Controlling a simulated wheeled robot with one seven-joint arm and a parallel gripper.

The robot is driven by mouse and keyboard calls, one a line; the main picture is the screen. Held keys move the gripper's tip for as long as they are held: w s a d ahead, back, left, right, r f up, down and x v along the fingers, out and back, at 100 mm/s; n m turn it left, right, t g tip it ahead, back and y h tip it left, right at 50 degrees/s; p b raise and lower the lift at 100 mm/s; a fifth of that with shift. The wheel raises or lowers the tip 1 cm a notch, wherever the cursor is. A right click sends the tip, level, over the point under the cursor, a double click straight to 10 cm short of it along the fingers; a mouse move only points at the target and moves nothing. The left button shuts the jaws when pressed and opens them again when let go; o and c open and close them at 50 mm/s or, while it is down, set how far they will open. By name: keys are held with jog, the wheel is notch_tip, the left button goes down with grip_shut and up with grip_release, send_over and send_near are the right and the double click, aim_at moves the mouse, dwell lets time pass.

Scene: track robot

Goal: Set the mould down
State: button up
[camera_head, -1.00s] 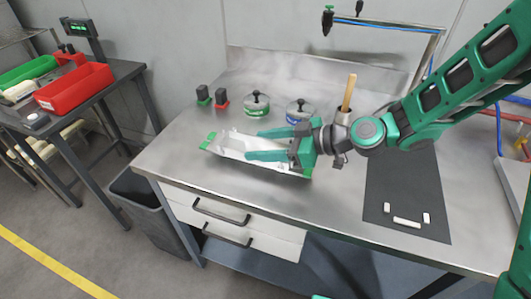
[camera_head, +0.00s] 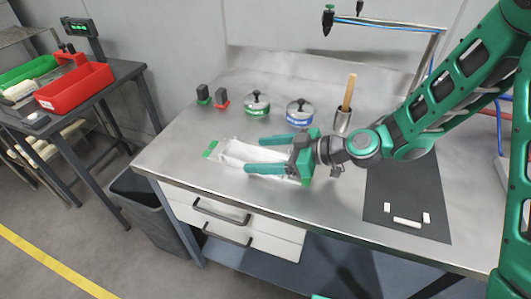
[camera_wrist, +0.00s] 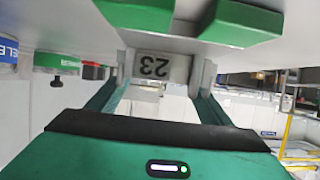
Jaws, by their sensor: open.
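The mould is a long white trough with green ends (camera_head: 234,152). It appears to lie flat on the steel bench top (camera_head: 165,170), left of my gripper (camera_head: 257,153). My gripper is open, with its two teal fingers spread along either side of the mould. The near part of the mould is partly hidden by the fingers and palm. In the wrist view a pale block marked "23" (camera_wrist: 160,67) shows between the fingers. I cannot tell whether a finger still touches the mould.
A dark mat (camera_head: 400,180) with several white pieces lies right. The bench's front-left is clear.

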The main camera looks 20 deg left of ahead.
jog(key=shift+d, duration=0.1)
jog(key=v, duration=1.2)
